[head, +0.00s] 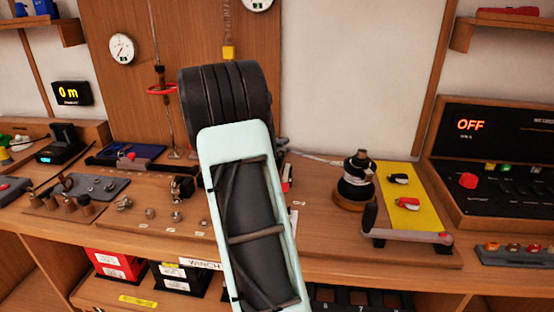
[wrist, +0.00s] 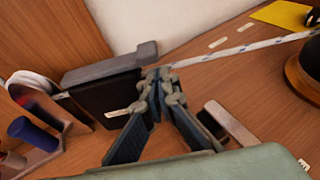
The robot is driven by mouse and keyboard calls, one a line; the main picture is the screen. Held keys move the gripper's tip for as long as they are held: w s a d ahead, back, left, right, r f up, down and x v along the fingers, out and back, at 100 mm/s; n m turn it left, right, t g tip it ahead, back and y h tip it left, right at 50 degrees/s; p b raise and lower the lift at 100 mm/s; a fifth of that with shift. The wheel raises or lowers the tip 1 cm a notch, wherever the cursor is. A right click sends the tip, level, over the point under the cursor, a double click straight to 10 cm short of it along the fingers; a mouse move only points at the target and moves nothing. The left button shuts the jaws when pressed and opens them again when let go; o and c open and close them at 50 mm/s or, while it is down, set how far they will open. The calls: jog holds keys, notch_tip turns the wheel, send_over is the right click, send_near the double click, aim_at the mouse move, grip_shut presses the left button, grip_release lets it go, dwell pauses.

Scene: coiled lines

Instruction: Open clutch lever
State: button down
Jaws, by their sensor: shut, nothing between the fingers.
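A black block with a long grey bar along its top, which looks like the rope clutch and its lever (wrist: 108,66), stands at upper left of centre in the wrist view. The bar lies nearly flat along the block. A white line (wrist: 240,48) runs from the right toward this block. My gripper (wrist: 164,84) is shut and empty, its fingertips together in front of the block's right end. I cannot tell whether they touch it. In the head view my arm covers most of the clutch and hides my fingertips.
The winch drum (head: 356,182) stands right of my arm with line around it. A yellow mat (head: 402,176) holds small red and black parts. A winch handle (head: 405,236) lies in front. Dark and red-white cylinders (wrist: 30,130) stand left in the wrist view.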

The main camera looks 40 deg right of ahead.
jog(key=shift+r, duration=0.35)
